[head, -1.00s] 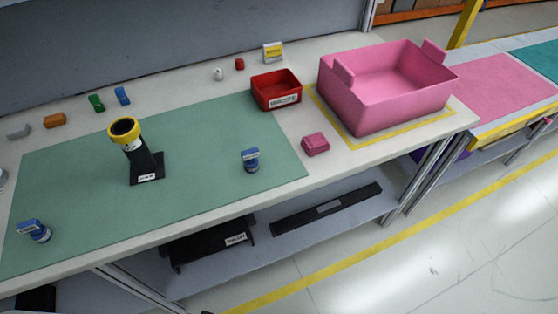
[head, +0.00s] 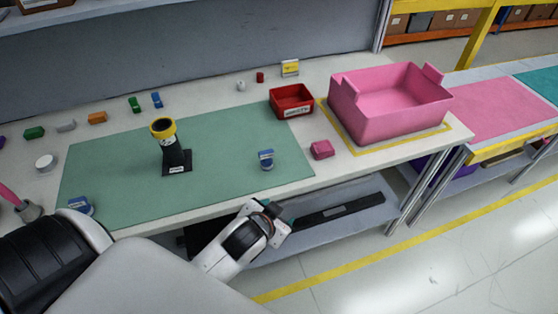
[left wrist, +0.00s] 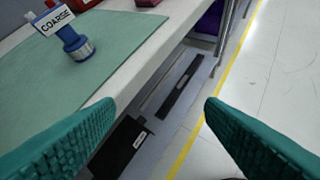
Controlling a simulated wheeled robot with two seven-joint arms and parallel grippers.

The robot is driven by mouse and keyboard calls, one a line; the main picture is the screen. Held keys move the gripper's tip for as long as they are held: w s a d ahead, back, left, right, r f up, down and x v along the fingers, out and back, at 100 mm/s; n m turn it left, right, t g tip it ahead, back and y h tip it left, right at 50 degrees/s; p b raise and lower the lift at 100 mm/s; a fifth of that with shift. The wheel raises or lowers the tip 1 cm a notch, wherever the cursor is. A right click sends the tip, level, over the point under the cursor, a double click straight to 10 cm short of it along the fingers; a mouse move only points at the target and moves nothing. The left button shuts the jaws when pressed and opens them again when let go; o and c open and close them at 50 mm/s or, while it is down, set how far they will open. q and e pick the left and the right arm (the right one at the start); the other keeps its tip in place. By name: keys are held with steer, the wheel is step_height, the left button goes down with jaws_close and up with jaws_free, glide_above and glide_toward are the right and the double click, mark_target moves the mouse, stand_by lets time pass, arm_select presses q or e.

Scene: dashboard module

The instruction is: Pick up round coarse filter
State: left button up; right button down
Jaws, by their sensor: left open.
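A round blue coarse filter (head: 266,163) with a white tag stands on the right part of the green mat (head: 225,180). In the left wrist view the filter (left wrist: 78,46) is at the upper left, and its tag reads COARSE. My left gripper (left wrist: 161,106) is open and empty, its teal fingers spread. In the head view my left gripper (head: 277,214) is in front of the table edge, nearer than the filter and apart from it. A second blue round piece (head: 80,205) is at the mat's front left; its tag cannot be read. My right gripper is not in view.
A black stand with a yellow ring (head: 163,128) rises from the mat. A pink block (head: 321,150), a red bin (head: 293,114) and a large pink crate (head: 385,122) are to the right. Small coloured blocks line the back. A shelf (head: 345,225) with black parts lies below the table.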

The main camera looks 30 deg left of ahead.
arm_select(q)
steer(key=w+d+r+m+t+h, duration=0.3)
steer(key=w+r+t, duration=0.2)
steer(key=w+r, duration=0.3)
steer(key=w+d+r+m+t+h, duration=0.3)
steer(key=w+r+t, duration=0.2)
steer(key=r, duration=0.5)
steer(key=d+r+m+g+h, duration=0.2)
steer(key=d+r+m+h, duration=0.45)
steer(key=m+h, duration=0.25)
steer(key=m+g+y, duration=0.9)
steer(key=g+y, duration=0.5)
steer(key=g, duration=0.3)
glide_above(266, 152)
step_height(266, 152, down, 9)
step_height(266, 152, down, 7)
steer(key=p, duration=0.2)
steer(key=shift+r+p, duration=0.1)
steer(key=shift+p, duration=0.25)
steer(key=shift+f, duration=0.3)
step_height(266, 152, down, 4)
steer(key=shift+r+p, duration=0.15)
steer(key=shift+p, duration=0.8)
steer(key=shift+w+f, duration=0.1)
steer(key=shift+f, duration=0.3)
